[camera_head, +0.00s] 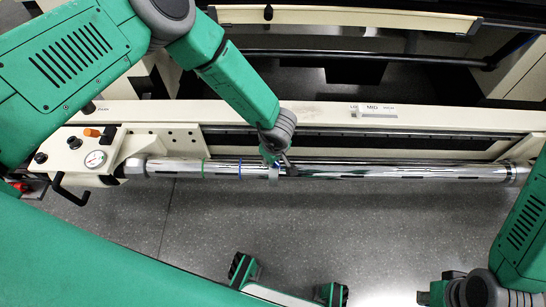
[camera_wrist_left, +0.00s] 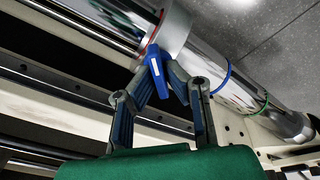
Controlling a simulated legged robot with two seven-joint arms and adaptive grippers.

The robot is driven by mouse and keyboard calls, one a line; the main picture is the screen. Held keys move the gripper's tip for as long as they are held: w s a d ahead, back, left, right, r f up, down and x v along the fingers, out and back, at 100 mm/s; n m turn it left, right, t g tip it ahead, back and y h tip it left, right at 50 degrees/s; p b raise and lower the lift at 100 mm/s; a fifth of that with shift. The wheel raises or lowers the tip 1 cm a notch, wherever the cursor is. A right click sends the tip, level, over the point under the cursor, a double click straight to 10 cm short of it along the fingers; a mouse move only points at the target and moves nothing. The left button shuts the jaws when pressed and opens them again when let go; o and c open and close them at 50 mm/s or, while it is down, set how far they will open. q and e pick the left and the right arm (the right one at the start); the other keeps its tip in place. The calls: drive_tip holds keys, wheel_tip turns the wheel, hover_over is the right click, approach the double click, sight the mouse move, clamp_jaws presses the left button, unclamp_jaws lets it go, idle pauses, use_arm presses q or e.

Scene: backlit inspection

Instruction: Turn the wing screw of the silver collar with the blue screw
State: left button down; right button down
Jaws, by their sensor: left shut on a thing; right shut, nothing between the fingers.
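The silver collar (camera_head: 273,172) sits around a shiny horizontal bar, near its middle. In the left wrist view the collar (camera_wrist_left: 177,28) is large at the top, with a red edge. Its blue wing screw (camera_wrist_left: 157,70) points toward my left gripper. My left gripper (camera_wrist_left: 160,82) is shut on the blue screw, one finger to each side. In the head view my left gripper (camera_head: 275,158) comes down from above and partly hides the collar; the screw cannot be made out there. My right gripper (camera_head: 428,296) is at the lower right, shut and empty, well away from the bar.
The bar (camera_head: 400,172) carries a blue ring (camera_head: 240,170) and a green ring (camera_head: 204,169) left of the collar. A cream machine frame (camera_head: 320,113) runs behind it. A panel with a pressure gauge (camera_head: 95,159) and an orange knob is at left. The grey floor in front is mostly open.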

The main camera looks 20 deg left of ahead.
use_arm(q)
drive_tip(key=m, duration=0.3)
drive_tip(key=shift+a+m, duration=0.1)
drive_tip(key=shift+m, duration=0.2)
drive_tip(key=m, duration=0.4)
drive_tip(key=shift+s+h+p, duration=0.1)
drive_tip(key=shift+h+p, duration=0.2)
drive_tip(key=shift+p, duration=0.05)
drive_tip(key=shift+f+m, duration=0.1)
drive_tip(key=shift+m, duration=0.2)
drive_tip(key=c, duration=1.6)
unclamp_jaws()
drive_tip(key=shift+c, duration=0.2)
